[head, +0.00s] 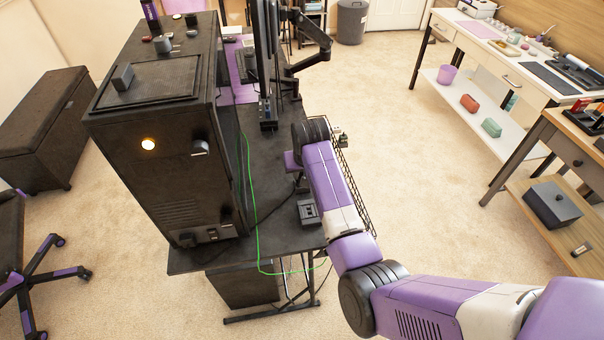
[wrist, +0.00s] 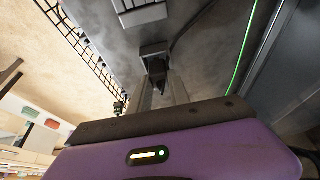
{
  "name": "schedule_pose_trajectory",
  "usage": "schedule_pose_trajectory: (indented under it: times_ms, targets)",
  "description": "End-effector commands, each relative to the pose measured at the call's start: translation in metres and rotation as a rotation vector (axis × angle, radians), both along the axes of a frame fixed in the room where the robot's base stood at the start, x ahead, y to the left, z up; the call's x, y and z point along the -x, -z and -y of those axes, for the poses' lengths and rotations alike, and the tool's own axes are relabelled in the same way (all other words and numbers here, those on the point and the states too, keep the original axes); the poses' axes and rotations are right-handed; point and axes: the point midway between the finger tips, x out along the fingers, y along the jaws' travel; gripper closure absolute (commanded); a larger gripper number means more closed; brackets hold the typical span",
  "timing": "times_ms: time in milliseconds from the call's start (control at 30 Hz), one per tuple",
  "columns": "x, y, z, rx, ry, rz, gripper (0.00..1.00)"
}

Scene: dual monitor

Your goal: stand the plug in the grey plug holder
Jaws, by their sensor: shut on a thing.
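My gripper (wrist: 163,90) is shut on a dark plug (wrist: 156,66), which sits between its fingertips in the wrist view. A dark cord leads away from the plug. In the head view my gripper (head: 298,188) is over the desk's right side, and the arm partly hides it. A grey slotted block, which looks like the plug holder (head: 308,211), lies on the desk just nearer than the gripper. The block also shows at the top edge of the wrist view (wrist: 140,12), apart from the plug. I cannot tell the plug's height above the desk.
A tall black computer case (head: 165,150) stands left of the gripper on the dark desk (head: 262,245). A green cable (head: 252,190) runs between them. Monitors on an arm (head: 305,50) stand behind. A wire rack (head: 355,190) lines the desk's right edge.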

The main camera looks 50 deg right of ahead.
Motion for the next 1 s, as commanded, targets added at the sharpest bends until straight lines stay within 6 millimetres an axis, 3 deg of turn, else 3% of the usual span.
schedule_pose_trajectory:
  times_ms: [467,500,567,1000]
  targets:
    - [0.0000,0.0095,0.0000,0.000,0.000,0.000,1.00]
    - [0.0000,0.0087,-0.0001,0.000,0.000,0.000,0.69]
    - [0.0001,0.0086,-0.0001,0.000,0.000,0.000,0.58]
    - [0.0008,0.0011,-0.0007,0.001,0.000,0.002,0.55]
